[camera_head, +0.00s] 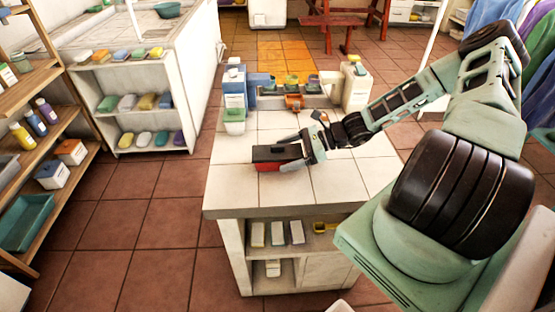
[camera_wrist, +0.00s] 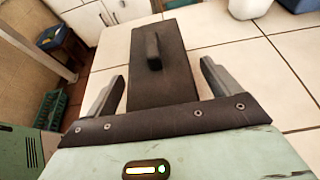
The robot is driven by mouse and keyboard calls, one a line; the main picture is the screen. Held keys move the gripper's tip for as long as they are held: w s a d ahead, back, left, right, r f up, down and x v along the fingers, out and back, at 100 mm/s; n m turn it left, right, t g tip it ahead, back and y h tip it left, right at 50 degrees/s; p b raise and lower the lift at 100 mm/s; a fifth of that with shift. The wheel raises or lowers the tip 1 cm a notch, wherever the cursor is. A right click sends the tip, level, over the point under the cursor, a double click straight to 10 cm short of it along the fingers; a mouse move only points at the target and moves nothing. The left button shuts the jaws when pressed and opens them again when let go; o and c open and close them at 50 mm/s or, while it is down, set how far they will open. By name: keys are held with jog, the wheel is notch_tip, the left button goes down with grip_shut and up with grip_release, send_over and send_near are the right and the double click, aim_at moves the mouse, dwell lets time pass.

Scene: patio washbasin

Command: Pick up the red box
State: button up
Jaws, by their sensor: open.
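The red box (camera_head: 268,166) sits on the white tiled counter, near its front left part in the head view. Its top is dark and its side is red. In the wrist view its dark top (camera_wrist: 160,72) with a raised black handle shows, and no red side can be seen. My gripper (camera_head: 301,158) is at the right end of the box in the head view. In the wrist view my gripper (camera_wrist: 162,82) is open, with one finger on each side of the box's near end and a gap at the right finger.
The tiled counter (camera_head: 335,180) has bare room in front and to the right. Bottles, a blue-and-white container (camera_head: 234,92) and small colored items stand along its back. A shelf unit (camera_head: 150,125) and a wooden rack (camera_head: 75,125) are at the left.

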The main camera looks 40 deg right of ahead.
jog(key=shift+w+a+f, duration=0.2)
jog(key=shift+w+a, duration=0.05)
jog(key=shift+a, duration=0.1)
jog(key=c, duration=1.1)
